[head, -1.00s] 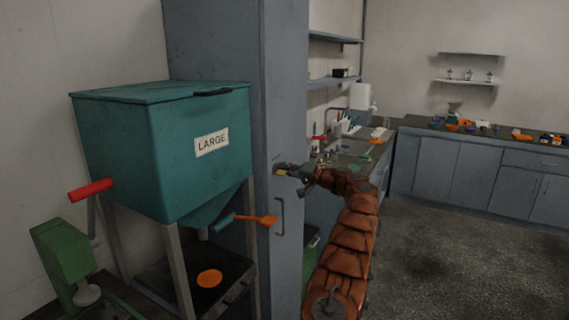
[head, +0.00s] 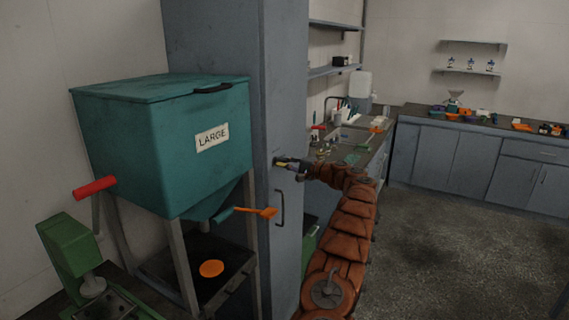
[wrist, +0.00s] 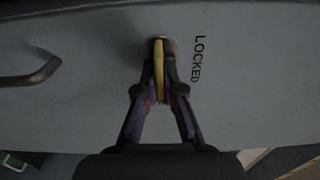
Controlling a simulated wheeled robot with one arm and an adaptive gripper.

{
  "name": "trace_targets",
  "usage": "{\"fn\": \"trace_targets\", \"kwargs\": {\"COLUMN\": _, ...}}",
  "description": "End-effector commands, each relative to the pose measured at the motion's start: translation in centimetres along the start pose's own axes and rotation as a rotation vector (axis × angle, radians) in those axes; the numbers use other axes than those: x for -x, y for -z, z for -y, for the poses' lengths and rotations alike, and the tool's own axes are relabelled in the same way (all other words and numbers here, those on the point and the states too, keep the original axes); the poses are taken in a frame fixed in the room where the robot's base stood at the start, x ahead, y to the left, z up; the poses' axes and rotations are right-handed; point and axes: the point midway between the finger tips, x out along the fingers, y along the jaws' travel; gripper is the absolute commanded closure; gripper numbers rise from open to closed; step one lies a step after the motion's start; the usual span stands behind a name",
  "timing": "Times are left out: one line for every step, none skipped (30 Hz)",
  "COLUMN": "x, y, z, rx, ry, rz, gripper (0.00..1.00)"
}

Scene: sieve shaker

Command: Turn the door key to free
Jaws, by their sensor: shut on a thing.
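The door key (wrist: 159,62) is a flat yellow piece standing in a round lock on the grey cabinet door (wrist: 90,70). My gripper (wrist: 160,92) is shut on it, with one finger on each side. The word LOCKED is printed on the door to the right of the key in the wrist view. In the head view my gripper (head: 291,165) is at the side face of the tall grey cabinet (head: 282,90), above the door handle (head: 281,208). A bit of yellow shows between the fingers there. The lock is partly hidden by the fingers.
A teal hopper (head: 165,150) marked LARGE stands left of the cabinet, with an orange-ended lever (head: 262,212) sticking out near the door. A cluttered counter (head: 350,150) lies behind my arm. The floor (head: 440,240) to the right is clear.

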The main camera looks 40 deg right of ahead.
Motion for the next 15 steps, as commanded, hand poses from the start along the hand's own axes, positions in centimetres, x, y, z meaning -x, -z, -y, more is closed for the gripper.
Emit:
{"fn": "trace_targets", "kwargs": {"x": -0.01, "y": -0.01, "z": -0.14, "rx": -0.002, "ry": -0.002, "rz": 0.001, "gripper": 1.0}}
{"fn": "trace_targets", "kwargs": {"x": -0.01, "y": -0.01, "z": -0.14, "rx": -0.002, "ry": -0.002, "rz": 0.0, "gripper": 1.0}}
{"fn": "trace_targets", "kwargs": {"x": -0.02, "y": -0.01, "z": -0.16, "rx": -0.002, "ry": -0.002, "rz": 0.001, "gripper": 1.0}}
{"fn": "trace_targets", "kwargs": {"x": -0.02, "y": -0.01, "z": -0.16, "rx": -0.002, "ry": -0.002, "rz": 0.001, "gripper": 1.0}}
{"fn": "trace_targets", "kwargs": {"x": -0.01, "y": -0.01, "z": -0.16, "rx": -0.002, "ry": -0.002, "rz": 0.0, "gripper": 1.0}}
{"fn": "trace_targets", "kwargs": {"x": -0.01, "y": 0.0, "z": -0.16, "rx": -0.002, "ry": -0.002, "rz": 0.0, "gripper": 1.0}}
{"fn": "trace_targets", "kwargs": {"x": -0.01, "y": 0.0, "z": -0.16, "rx": -0.002, "ry": -0.002, "rz": 0.0, "gripper": 1.0}}
{"fn": "trace_targets", "kwargs": {"x": -0.01, "y": 0.0, "z": -0.16, "rx": -0.002, "ry": -0.002, "rz": 0.0, "gripper": 0.9}}
{"fn": "trace_targets", "kwargs": {"x": -0.02, "y": -0.01, "z": -0.15, "rx": -0.002, "ry": -0.002, "rz": 0.0, "gripper": 0.86}}
{"fn": "trace_targets", "kwargs": {"x": -0.01, "y": 0.0, "z": -0.15, "rx": -0.002, "ry": -0.002, "rz": 0.0, "gripper": 0.83}}
{"fn": "trace_targets", "kwargs": {"x": -0.01, "y": 0.0, "z": -0.13, "rx": -0.001, "ry": -0.001, "rz": 0.0, "gripper": 0.8}}
{"fn": "trace_targets", "kwargs": {"x": -0.01, "y": 0.0, "z": -0.12, "rx": -0.001, "ry": -0.001, "rz": 0.0, "gripper": 0.76}}
{"fn": "trace_targets", "kwargs": {"x": -0.01, "y": 0.0, "z": -0.11, "rx": -0.001, "ry": -0.001, "rz": 0.0, "gripper": 0.72}}
{"fn": "trace_targets", "kwargs": {"x": 0.0, "y": 0.0, "z": -0.1, "rx": -0.001, "ry": -0.001, "rz": 0.0, "gripper": 0.69}}
{"fn": "trace_targets", "kwargs": {"x": 0.0, "y": 0.0, "z": -0.08, "rx": -0.001, "ry": -0.001, "rz": 0.0, "gripper": 0.68}}
